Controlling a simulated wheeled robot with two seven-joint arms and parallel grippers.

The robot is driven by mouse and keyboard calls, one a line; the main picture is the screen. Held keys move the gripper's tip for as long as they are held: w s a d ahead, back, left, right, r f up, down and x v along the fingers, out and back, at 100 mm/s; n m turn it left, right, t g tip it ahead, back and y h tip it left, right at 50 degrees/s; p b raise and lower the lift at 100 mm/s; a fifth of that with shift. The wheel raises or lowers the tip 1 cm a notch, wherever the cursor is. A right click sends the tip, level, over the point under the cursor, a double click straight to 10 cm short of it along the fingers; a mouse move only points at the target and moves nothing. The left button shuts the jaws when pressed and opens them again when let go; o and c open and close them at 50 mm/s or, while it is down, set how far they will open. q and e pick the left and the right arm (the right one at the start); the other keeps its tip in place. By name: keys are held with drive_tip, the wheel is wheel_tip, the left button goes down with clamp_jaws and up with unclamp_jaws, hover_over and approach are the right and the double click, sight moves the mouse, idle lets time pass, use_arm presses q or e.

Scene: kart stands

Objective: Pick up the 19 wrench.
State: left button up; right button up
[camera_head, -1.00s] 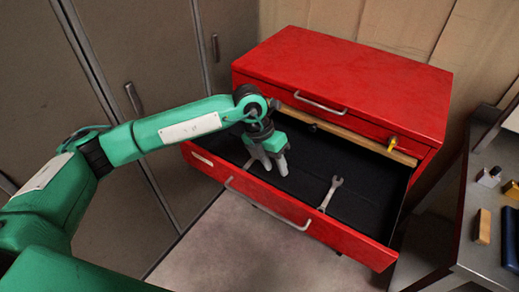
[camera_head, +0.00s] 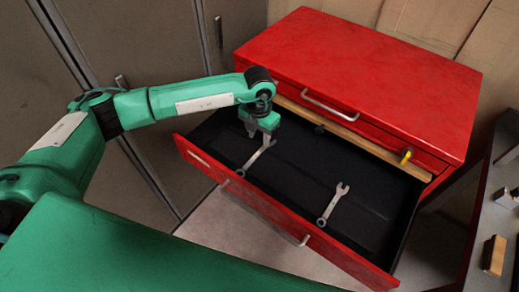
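One wrench (camera_head: 257,158) is in the left part of the open drawer (camera_head: 285,190), slanting with its upper end at my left gripper (camera_head: 260,135). The fingers point down and overlap that upper end. I cannot tell whether they grip it or stand open just above it, nor whether this wrench is off the drawer floor. A second wrench (camera_head: 332,206) lies on the black floor to the right, its open jaw toward the back. I cannot read any size marking, so which is the 19 is unclear. My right gripper is not in view.
The drawer belongs to a red cabinet (camera_head: 360,65), whose upper drawer has a handle (camera_head: 330,105) above the open one. A grey table (camera_head: 490,220) with small items, including a wooden block (camera_head: 494,255), stands at right. Tall grey lockers (camera_head: 150,40) stand at left.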

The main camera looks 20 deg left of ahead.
sight(259, 152)
use_arm(q)
drive_tip(key=shift+w+f, duration=0.1)
drive_tip(key=shift+f, duration=0.65)
drive_tip(key=shift+f+p, duration=0.75)
drive_tip(key=shift+f, duration=0.05)
wheel_tip(259, 152, down, 3)
drive_tip(key=shift+r+p, duration=0.2)
drive_tip(key=shift+p, duration=0.2)
drive_tip(key=shift+f, duration=0.5)
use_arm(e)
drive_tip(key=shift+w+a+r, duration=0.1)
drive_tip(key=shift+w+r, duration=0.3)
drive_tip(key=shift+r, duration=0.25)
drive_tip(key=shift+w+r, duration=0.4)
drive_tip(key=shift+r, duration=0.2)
use_arm(q)
drive_tip(key=shift+f+b, duration=0.25)
drive_tip(key=shift+b, duration=0.1)
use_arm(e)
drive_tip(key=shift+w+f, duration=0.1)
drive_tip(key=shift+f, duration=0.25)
